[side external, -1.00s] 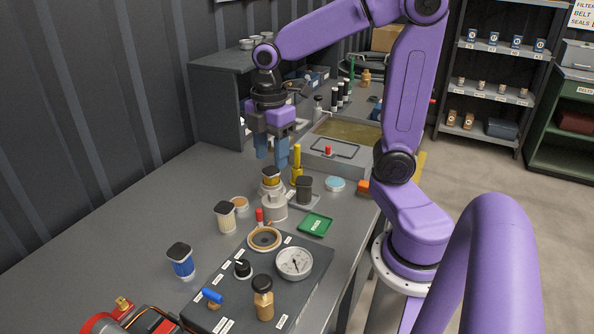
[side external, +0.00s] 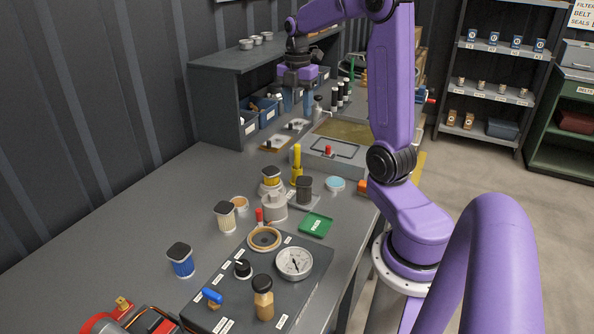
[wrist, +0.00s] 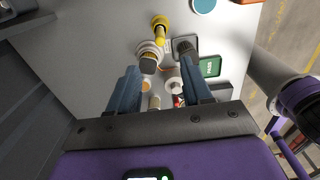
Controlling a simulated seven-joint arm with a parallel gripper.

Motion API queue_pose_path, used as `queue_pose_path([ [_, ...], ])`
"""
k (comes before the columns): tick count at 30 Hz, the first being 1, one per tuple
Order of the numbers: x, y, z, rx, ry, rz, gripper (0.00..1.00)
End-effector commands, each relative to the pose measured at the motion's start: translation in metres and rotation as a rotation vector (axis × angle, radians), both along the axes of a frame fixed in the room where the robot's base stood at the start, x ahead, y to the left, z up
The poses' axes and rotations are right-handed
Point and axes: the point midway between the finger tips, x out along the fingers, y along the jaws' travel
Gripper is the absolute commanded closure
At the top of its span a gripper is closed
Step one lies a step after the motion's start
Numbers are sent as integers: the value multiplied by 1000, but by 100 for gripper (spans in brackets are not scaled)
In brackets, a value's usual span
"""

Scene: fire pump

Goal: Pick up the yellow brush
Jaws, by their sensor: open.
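A slim upright yellow piece with a wider yellow foot (side external: 297,165) stands on the grey bench, right of the yellow-banded jar. It looks like the yellow brush, but I cannot make out bristles. In the wrist view the yellow piece (wrist: 160,29) is near the top, beyond the fingertips. My gripper (side external: 298,108) hangs at the back of the bench, above and behind the yellow piece and apart from it. In the wrist view its two blue fingers (wrist: 158,72) are spread with nothing held between them.
A yellow-banded jar (side external: 271,178) and a dark-lidded cup (side external: 304,190) stand close to the yellow piece. A grey tray unit (side external: 335,167) is behind it. Blue bins (side external: 267,112) sit under the shelf (side external: 235,62) at back left.

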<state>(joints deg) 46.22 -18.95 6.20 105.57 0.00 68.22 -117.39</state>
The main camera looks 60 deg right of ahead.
Motion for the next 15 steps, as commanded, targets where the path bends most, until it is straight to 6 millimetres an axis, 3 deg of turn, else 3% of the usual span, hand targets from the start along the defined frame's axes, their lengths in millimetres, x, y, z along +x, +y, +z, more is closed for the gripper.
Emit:
queue_pose_path([
  [9, -1, 1, -62, 3, 7, -2, 51],
  [15, -1, 1, -93, 2, 4, -2, 51],
])
